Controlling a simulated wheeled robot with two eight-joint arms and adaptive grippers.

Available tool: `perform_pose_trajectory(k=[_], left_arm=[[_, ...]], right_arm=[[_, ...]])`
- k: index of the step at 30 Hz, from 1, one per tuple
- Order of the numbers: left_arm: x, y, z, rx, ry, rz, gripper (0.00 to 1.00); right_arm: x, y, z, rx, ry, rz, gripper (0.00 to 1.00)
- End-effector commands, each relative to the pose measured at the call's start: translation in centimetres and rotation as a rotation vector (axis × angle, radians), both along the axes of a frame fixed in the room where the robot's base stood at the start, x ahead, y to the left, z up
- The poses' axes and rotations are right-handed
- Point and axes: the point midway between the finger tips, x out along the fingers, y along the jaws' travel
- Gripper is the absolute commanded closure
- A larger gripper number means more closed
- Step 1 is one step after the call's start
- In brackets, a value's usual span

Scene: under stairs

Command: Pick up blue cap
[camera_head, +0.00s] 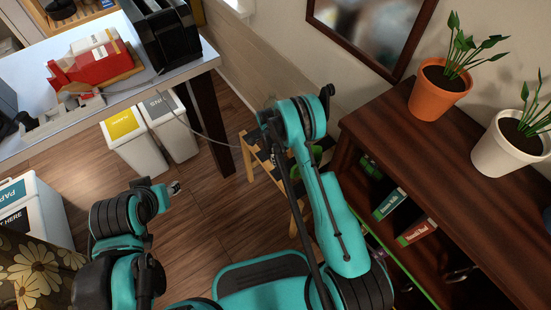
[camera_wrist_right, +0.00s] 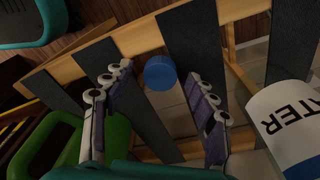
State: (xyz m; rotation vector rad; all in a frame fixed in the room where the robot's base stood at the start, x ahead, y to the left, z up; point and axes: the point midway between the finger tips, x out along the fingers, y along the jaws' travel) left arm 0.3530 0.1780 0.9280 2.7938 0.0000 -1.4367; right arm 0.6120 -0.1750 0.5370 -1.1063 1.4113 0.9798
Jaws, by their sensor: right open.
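The blue cap (camera_wrist_right: 160,73) shows in the right wrist view as a small blue disc-like piece. It appears to lie on or just over the dark slats of a wooden-framed step stool (camera_wrist_right: 140,37). My right gripper (camera_wrist_right: 159,75) is open, with one finger on each side of the cap in the picture. I see no contact, and the depth between them is unclear. In the head view my right arm reaches over the stool (camera_head: 250,165), and the cap is not discernible there. My left gripper (camera_head: 174,188) is at the left over the floor, too small to read.
A green object (camera_wrist_right: 112,140) is at lower left. A dark wooden shelf with potted plants (camera_head: 440,90) stands right of my arm. White bins (camera_head: 135,150) stand left.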

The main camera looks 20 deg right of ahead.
Motion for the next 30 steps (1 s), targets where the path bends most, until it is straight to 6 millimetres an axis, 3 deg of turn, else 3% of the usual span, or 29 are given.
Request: perform_pose_trajectory(k=[1, 5, 6, 19, 30], left_arm=[[0.0, 0.0, 0.1, 0.0, 0.0, 0.0, 0.6], [0.0, 0.0, 0.1, 0.0, 0.0, 0.0, 0.6], [0.0, 0.0, 0.1, 0.0, 0.0, 0.0, 0.6], [0.0, 0.0, 0.4, 0.0, 0.0, 0.0, 0.6], [0.0, 0.0, 3.5, 0.0, 0.0, 0.0, 0.6]], right_arm=[[0.0, 0.0, 0.1, 0.0, 0.0, 0.0, 0.42], [0.0, 0.0, 0.1, 0.0, 0.0, 0.0, 0.76], [0.0, 0.0, 0.1, 0.0, 0.0, 0.0, 0.8], [0.0, 0.0, 0.7, 0.0, 0.0, 0.001, 0.81], [0.0, 0.0, 8.0, 0.0, 0.0, 0.001, 0.81]])
